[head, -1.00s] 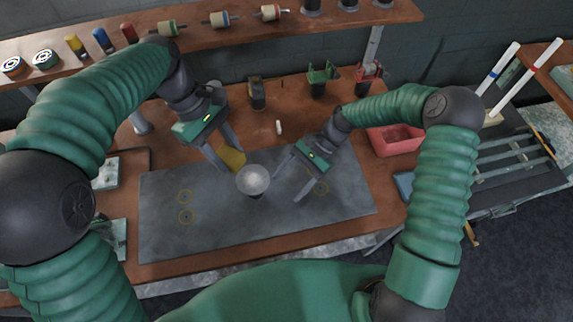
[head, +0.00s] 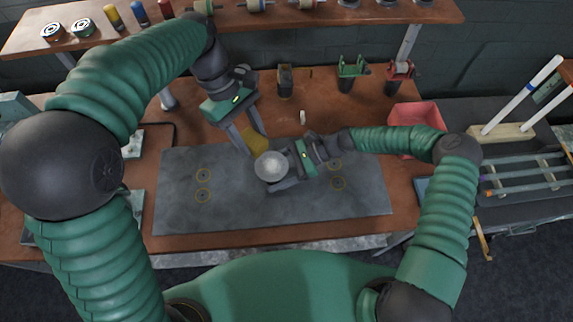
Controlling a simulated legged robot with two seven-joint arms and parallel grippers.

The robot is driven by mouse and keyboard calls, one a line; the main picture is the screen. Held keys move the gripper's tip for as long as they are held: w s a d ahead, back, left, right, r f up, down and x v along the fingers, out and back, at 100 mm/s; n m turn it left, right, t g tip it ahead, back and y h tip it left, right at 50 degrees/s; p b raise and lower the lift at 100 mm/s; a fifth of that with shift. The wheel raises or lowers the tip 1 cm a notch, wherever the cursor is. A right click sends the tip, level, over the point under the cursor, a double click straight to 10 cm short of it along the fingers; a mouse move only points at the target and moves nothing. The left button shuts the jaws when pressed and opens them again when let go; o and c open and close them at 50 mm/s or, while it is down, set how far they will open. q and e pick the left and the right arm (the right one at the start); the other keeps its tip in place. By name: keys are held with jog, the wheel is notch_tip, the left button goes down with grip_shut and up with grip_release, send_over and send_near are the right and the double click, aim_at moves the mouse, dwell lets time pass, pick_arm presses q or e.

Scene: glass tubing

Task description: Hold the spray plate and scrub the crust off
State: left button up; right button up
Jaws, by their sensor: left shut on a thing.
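The spray plate (head: 271,166) is a round, pale grey disc above the dark mat in the middle of the bench. My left gripper (head: 252,143) comes down from the upper left, shut on a flat yellow pad (head: 254,141). The pad is just above and left of the plate, close to its rim; I cannot tell whether they touch. My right gripper (head: 282,170) reaches in from the right at the plate's right side. Its fingers are spread, one below the plate's near edge; the other is mostly hidden. Any crust is too small to make out.
The dark grey mat (head: 215,210) has yellow ring marks and free room at left and front. A small white piece (head: 303,117) lies behind it. A red bin (head: 416,118), a green holder (head: 352,69) and a red holder (head: 398,72) stand back right. A shelf (head: 330,16) runs behind.

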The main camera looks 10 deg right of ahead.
jog(key=shift+a, duration=0.15)
jog(key=shift+c, duration=0.4)
jog(key=shift+a, duration=0.1)
jog(key=c, duration=0.5)
grip_shut()
